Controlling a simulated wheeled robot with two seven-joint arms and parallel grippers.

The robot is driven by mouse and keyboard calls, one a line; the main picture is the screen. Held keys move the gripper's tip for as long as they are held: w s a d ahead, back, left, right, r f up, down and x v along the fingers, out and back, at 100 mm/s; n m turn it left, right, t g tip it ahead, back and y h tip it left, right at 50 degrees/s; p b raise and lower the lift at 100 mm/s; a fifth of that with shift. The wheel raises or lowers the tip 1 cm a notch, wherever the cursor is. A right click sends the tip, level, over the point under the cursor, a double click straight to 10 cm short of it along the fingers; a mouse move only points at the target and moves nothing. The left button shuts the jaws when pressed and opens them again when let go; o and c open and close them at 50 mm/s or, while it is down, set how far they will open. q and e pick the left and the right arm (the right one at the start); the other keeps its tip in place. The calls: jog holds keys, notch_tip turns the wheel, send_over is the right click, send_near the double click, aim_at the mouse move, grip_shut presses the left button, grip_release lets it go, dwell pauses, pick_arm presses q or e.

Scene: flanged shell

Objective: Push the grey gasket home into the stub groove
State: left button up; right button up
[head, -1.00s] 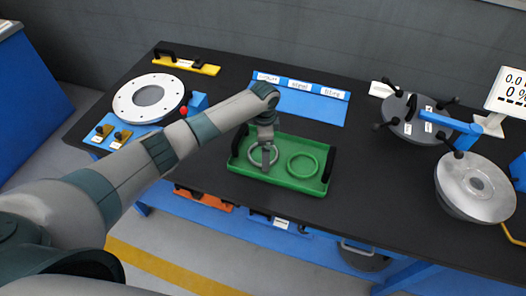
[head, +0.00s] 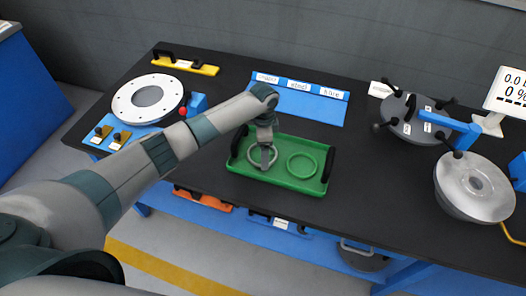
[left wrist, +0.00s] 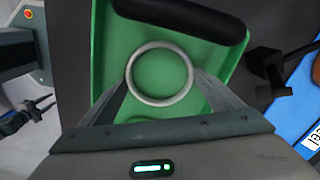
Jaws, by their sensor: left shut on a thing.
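The grey gasket (head: 251,158) is a thin ring at the left of the green tray (head: 290,186). My left gripper (head: 266,161) points down at it. In the left wrist view, the gasket (left wrist: 159,46) lies between the two spread fingers of my left gripper (left wrist: 161,82), which press on its outer sides. It is over the tray floor; I cannot tell if it is lifted. A green ring (head: 302,165) lies in the tray to the right. A white flanged disc (head: 148,97) stands at the left and a grey metal shell (head: 476,184) at the right. No stub groove can be made out.
A lid with black knobs (head: 402,118) hangs by a blue arm (head: 455,139) at the right. A blue labelled board (head: 300,102) lies behind the tray. A yellow bar with a handle (head: 186,65) is at the back left. The black table (head: 370,185) is clear right of the tray.

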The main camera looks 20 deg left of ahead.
pick_arm(q)
jog(key=shift+r, duration=0.15)
jog(key=shift+r+b, duration=0.4)
jog(key=shift+r, duration=0.2)
notch_tip(320, 180, up, 2)
jog(key=shift+w+r+b, duration=0.1)
jog(key=shift+r+b, duration=0.1)
jog(key=shift+b, duration=0.4)
jog(key=s+d+r+b, duration=0.3)
jog(key=d+r, duration=0.4)
jog(key=d, duration=0.4)
jog(key=shift+s, duration=0.5)
jog(key=shift+r, duration=0.1)
